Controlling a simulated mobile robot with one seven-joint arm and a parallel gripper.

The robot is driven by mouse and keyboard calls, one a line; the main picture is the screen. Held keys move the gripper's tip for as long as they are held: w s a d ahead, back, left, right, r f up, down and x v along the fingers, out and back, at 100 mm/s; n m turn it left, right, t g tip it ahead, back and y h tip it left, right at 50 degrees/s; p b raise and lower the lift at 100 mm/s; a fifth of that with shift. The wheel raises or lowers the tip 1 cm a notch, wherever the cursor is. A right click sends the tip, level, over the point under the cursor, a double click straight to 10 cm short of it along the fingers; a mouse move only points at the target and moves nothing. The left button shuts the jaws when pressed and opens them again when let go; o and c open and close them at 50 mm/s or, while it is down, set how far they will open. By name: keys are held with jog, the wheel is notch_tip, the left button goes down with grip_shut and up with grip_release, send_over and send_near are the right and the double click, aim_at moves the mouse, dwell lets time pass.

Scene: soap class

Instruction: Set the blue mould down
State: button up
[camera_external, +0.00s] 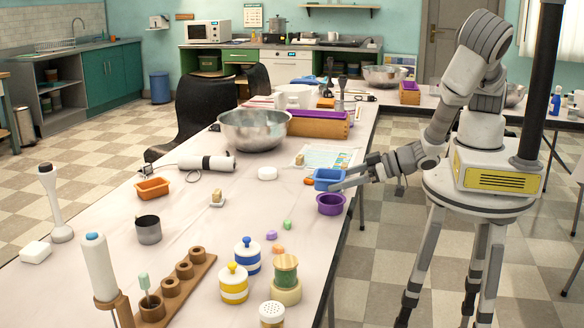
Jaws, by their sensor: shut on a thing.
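The blue mould (327,176) is a small open-topped rectangular tub near the right edge of the long white table. My gripper (338,177) reaches in from the right and is shut on its right side. The mould looks about level. I cannot tell whether its underside touches the table or is slightly above it. A purple round mould (331,204) stands just in front of it, close to the table edge.
An orange mould (152,188), a white puck (267,173) and a printed sheet (326,157) lie on the table (200,262). A steel bowl (254,128) and wooden box (318,128) stand behind. The table middle is mostly clear.

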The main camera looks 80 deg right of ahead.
aim_at(321, 174)
jog(key=d+r+p, duration=0.2)
jog(key=d, duration=0.1)
jog(key=shift+w+r+p, duration=0.1)
jog(key=shift+r+p, duration=0.05)
jog(key=shift+p, duration=0.2)
jog(key=shift+d+r+p, duration=0.1)
jog(key=shift+d+p, duration=0.4)
jog(key=shift+p, duration=0.1)
